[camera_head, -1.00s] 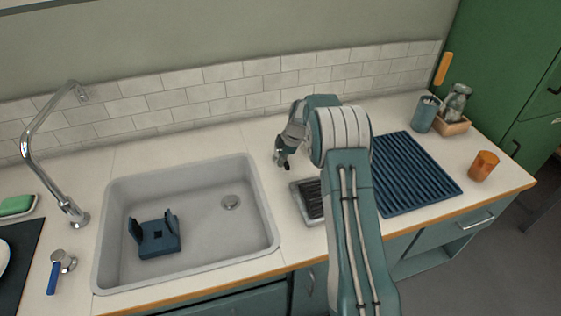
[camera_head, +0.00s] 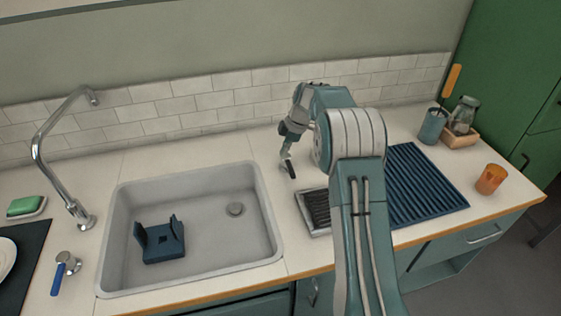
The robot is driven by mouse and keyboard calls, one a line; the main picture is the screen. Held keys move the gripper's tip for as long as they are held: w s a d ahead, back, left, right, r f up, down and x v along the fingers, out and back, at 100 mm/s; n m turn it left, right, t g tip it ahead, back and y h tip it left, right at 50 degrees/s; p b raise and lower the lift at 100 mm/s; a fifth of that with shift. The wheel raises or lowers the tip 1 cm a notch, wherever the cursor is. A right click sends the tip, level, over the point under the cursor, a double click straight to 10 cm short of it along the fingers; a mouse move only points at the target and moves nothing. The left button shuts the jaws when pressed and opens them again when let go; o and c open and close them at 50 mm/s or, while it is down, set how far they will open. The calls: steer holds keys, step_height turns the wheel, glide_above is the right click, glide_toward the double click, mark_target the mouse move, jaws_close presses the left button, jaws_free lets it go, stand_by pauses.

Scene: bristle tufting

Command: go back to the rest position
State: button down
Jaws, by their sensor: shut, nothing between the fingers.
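My gripper (camera_head: 288,168) is at the end of my arm, pointing down above the counter between the sink and the small tray. It is shut and holds nothing. The small metal tray (camera_head: 300,205) with dark bristle strips (camera_head: 317,207) lies on the counter just right of the sink, partly hidden by my arm. A dark blue holder (camera_head: 164,256) with two raised sides sits in the sink basin.
The grey sink (camera_head: 215,270) and chrome faucet (camera_head: 50,175) are at the left. A blue ribbed mat (camera_head: 425,190), orange cup (camera_head: 491,179), blue cup (camera_head: 432,128) and wooden caddy (camera_head: 461,138) are at the right. The tiled wall (camera_head: 190,103) bounds the back.

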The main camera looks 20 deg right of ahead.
steer(key=shift+d+r, duration=0.1)
steer(key=shift+r, duration=0.3)
steer(key=s+a+r+m+t+h, duration=0.15)
steer(key=s+r+m, duration=0.25)
steer(key=s+r, duration=0.4)
steer(key=s+a+r+m+t+h, duration=0.1)
steer(key=s+a+r+m, duration=0.15)
steer(key=s+r, duration=0.6)
steer(key=s+a+m+t+h, duration=0.1)
steer(key=s+m, duration=0.9)
steer(key=s, duration=1.3)
steer(key=shift+s+a+t, duration=0.15)
steer(key=shift+a+t, duration=0.05)
steer(key=shift+t, duration=0.65)
steer(key=shift+r, duration=0.1)
